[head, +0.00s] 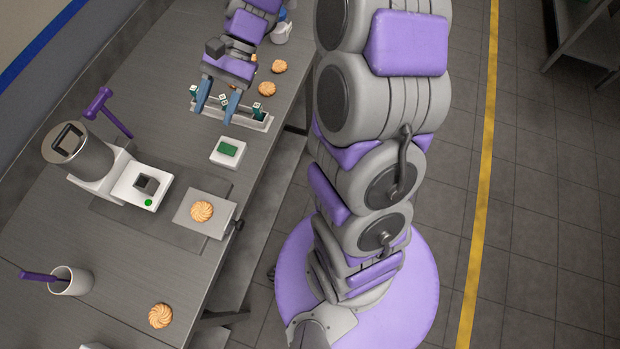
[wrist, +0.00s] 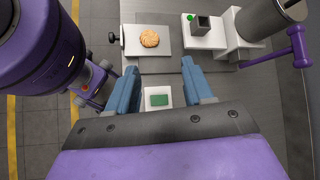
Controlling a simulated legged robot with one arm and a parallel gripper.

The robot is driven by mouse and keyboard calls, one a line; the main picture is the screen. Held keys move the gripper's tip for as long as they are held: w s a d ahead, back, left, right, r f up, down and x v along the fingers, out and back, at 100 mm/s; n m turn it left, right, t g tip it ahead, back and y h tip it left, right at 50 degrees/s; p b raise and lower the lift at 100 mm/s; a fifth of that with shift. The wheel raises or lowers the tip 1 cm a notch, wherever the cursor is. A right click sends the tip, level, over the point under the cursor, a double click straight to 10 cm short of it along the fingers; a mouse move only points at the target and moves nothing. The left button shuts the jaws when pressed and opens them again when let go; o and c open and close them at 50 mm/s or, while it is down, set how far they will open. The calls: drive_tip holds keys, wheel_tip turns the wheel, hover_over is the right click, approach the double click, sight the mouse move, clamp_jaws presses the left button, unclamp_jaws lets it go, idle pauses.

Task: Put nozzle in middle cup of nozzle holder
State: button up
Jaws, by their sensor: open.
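My gripper (head: 214,113) is open, its two blue fingers apart and pointing down over a long white holder (head: 259,124) in the head view. Several small dark-green pieces with white marks, one of them (head: 256,110) at the right end, stand along this holder; I cannot tell if they are nozzles or cups. The fingers and arm hide part of the holder's middle. In the wrist view the open gripper (wrist: 163,70) has nothing between its fingers, and the holder does not show. I cannot make out a separate nozzle for certain.
A white block with a green top (head: 228,150) sits just in front of the holder. A grey-and-white machine (head: 95,165) and a plate with a biscuit (head: 202,211) stand nearer. A purple hammer-shaped tool (head: 108,110), a cup (head: 72,281) and loose biscuits (head: 160,316) lie about.

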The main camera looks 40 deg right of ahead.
drive_tip(key=s+d+n+h, duration=0.2)
drive_tip(key=s+n+h, duration=0.2)
drive_tip(key=s, duration=0.8)
drive_tip(key=s+d+n+t+h, duration=0.1)
drive_tip(key=s+d+n+h, duration=0.2)
drive_tip(key=s, duration=1)
drive_tip(key=shift+d+r+n+h, duration=0.2)
drive_tip(key=shift+r+n+h, duration=0.2)
drive_tip(key=shift+n+h, duration=0.45)
